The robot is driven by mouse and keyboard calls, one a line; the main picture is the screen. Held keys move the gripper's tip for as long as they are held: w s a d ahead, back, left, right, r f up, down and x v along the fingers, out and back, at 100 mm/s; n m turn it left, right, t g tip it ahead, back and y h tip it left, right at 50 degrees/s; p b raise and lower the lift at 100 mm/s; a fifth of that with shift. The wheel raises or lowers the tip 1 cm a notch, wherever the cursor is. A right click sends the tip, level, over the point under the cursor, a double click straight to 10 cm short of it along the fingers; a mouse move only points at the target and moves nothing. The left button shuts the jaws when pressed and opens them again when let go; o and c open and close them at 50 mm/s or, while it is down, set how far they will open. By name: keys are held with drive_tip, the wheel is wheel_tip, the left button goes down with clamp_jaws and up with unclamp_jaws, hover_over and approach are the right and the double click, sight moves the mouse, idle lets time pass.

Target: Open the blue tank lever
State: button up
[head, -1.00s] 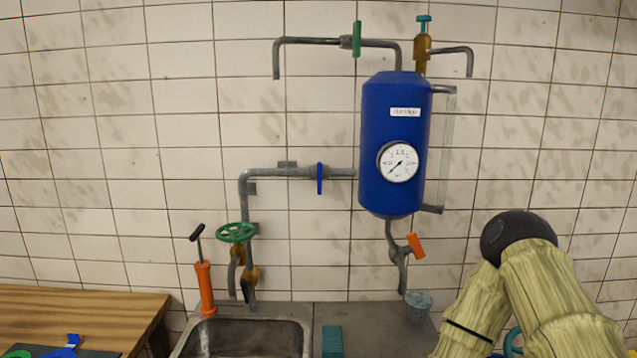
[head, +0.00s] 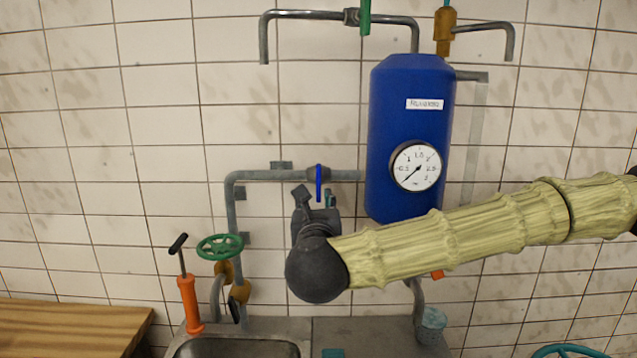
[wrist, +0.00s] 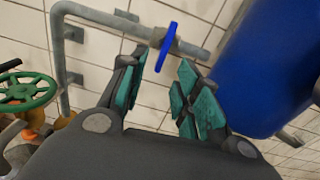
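The blue tank (head: 410,120) hangs on the tiled wall, with a round gauge on its front. The blue lever (head: 318,183) sits on the grey pipe left of the tank and points down, across the pipe. In the wrist view the blue lever (wrist: 166,46) shows just beyond my fingertips, near the gap between them. My gripper (wrist: 170,90) is open and empty, its teal finger pads apart. In the head view my gripper (head: 315,197) is just below the lever, partly hidden by my wrist. I cannot tell whether a finger touches the lever.
A green handwheel (head: 220,247) and an orange pump (head: 190,303) stand at the left above the sink (head: 240,347). A green lever (head: 365,16) is on the upper pipe. An orange lever (head: 437,274) under the tank is mostly hidden by my arm. A wooden table (head: 70,325) is at lower left.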

sight(319, 181)
drive_tip(key=shift+m, duration=0.3)
drive_tip(key=w+p, duration=0.1)
drive_tip(key=w, duration=0.2)
drive_tip(key=w+r+p, duration=0.1)
drive_tip(key=w, duration=0.2)
drive_tip(key=w+p, duration=0.2)
drive_tip(key=w, duration=0.1)
drive_tip(key=shift+w+d+r, duration=0.25)
drive_tip(key=shift+d+r, duration=0.05)
drive_tip(key=shift+w+f, duration=0.1)
drive_tip(key=shift+w, duration=0.8)
clamp_jaws()
